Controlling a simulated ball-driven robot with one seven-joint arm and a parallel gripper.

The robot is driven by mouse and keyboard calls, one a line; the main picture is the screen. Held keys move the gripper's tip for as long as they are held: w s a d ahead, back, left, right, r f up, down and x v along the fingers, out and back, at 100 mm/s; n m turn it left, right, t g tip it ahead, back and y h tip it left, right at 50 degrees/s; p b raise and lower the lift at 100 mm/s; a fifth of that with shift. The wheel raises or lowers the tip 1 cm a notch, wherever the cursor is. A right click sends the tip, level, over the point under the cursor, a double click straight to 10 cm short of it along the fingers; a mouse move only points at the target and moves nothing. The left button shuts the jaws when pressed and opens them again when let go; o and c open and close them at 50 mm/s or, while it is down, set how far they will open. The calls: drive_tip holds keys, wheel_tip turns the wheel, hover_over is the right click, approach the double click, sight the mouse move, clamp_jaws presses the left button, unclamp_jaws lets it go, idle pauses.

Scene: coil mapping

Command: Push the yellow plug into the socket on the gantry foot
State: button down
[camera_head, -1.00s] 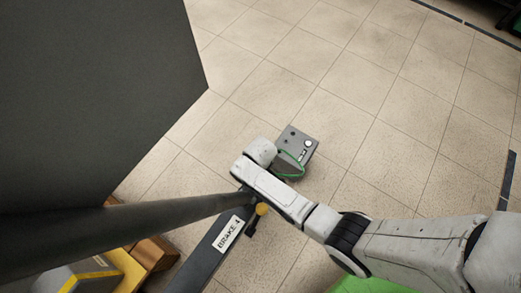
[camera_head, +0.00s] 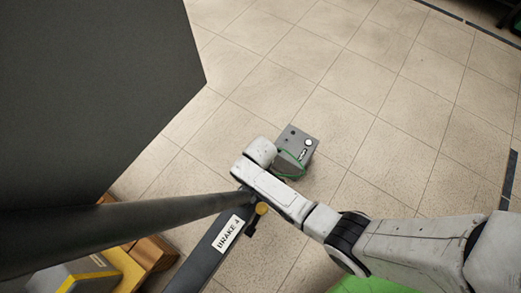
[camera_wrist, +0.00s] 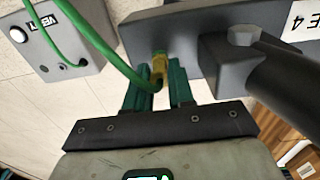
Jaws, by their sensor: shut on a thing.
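The yellow plug (camera_wrist: 159,66) sits between the two green fingers of my gripper (camera_wrist: 160,84) in the wrist view, with a green cable (camera_wrist: 99,45) running from it. My gripper is shut on the plug. The plug's front end is at the edge of the dark grey gantry foot (camera_wrist: 185,27); I cannot tell how deep it sits, and the socket is hidden. In the head view the gantry foot (camera_head: 207,257) carries a "BRAKE 4" label, and my arm hides the plug and the gripper.
A grey box (camera_head: 297,143) with a white button stands on the floor; the green cable runs to it. A dark post (camera_head: 110,235) rises from the foot, with a yellow knob (camera_head: 262,208) beside it. A large dark panel (camera_head: 90,100) fills the upper left.

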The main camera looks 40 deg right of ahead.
drive_tip(key=shift+f, duration=0.4)
idle(0.5)
drive_tip(key=c, duration=0.9)
unclamp_jaws()
wheel_tip(320, 180, up, 11)
drive_tip(key=p, duration=0.3)
drive_tip(key=shift+f+p, duration=0.1)
drive_tip(key=shift+p, duration=0.3)
